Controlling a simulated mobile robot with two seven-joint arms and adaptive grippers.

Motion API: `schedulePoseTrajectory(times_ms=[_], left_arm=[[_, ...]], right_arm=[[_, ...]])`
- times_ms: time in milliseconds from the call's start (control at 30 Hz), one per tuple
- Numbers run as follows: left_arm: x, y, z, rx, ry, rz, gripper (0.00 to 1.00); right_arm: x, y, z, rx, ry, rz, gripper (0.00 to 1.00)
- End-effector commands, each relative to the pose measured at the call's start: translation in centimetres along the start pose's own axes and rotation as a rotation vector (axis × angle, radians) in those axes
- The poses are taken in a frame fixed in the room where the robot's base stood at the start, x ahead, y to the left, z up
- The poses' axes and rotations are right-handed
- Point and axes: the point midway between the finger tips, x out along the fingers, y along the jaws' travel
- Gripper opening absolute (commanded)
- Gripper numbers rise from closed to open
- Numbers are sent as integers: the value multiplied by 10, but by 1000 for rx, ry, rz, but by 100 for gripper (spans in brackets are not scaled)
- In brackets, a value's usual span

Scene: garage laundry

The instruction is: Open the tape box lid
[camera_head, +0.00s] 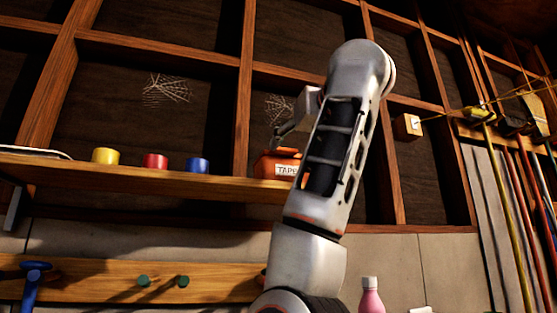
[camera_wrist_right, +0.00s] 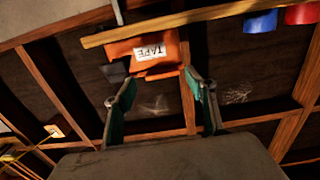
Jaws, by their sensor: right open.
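The orange tape box (camera_head: 264,166) stands on the wooden shelf, partly behind my right arm in the head view. In the right wrist view the tape box (camera_wrist_right: 120,49) appears upside down, with a white TAPE label. Its lid edge (camera_wrist_right: 162,73) shows as an orange strip along the box top; I cannot tell how far it is raised. My right gripper (camera_wrist_right: 160,80) is open and empty, its green-padded fingers apart and pointing toward the box top. In the head view my right gripper (camera_head: 285,130) is just above the box, mostly hidden by the arm. My left gripper is not in view.
Yellow (camera_head: 105,156), red (camera_head: 155,161) and blue (camera_head: 197,165) tape rolls stand left of the box on the shelf (camera_head: 120,174). Wooden wall framing (camera_head: 243,90) rises behind. A peg rail (camera_head: 210,284) is below, and a pink bottle (camera_head: 371,298) stands lower right.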

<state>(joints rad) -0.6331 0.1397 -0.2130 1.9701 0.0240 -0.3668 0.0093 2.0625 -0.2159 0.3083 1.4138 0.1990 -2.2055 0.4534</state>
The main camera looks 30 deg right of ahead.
Motion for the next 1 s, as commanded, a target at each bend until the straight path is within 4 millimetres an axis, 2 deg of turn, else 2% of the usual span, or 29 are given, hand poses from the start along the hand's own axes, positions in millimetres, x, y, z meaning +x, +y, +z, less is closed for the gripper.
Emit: schedulePoseTrajectory(times_ms=[67, 167, 400, 700, 1000], left_arm=[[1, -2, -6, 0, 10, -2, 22], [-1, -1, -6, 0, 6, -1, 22], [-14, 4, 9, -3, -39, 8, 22], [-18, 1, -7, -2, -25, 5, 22], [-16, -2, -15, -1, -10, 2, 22]], right_arm=[[-9, 0, -9, 2, 13, -5, 56], [-5, 0, -12, 3, 14, -5, 56], [31, 0, -13, 2, 12, -3, 56], [64, -1, -12, 2, 14, -6, 56], [67, -1, -12, 3, 15, -6, 56]])
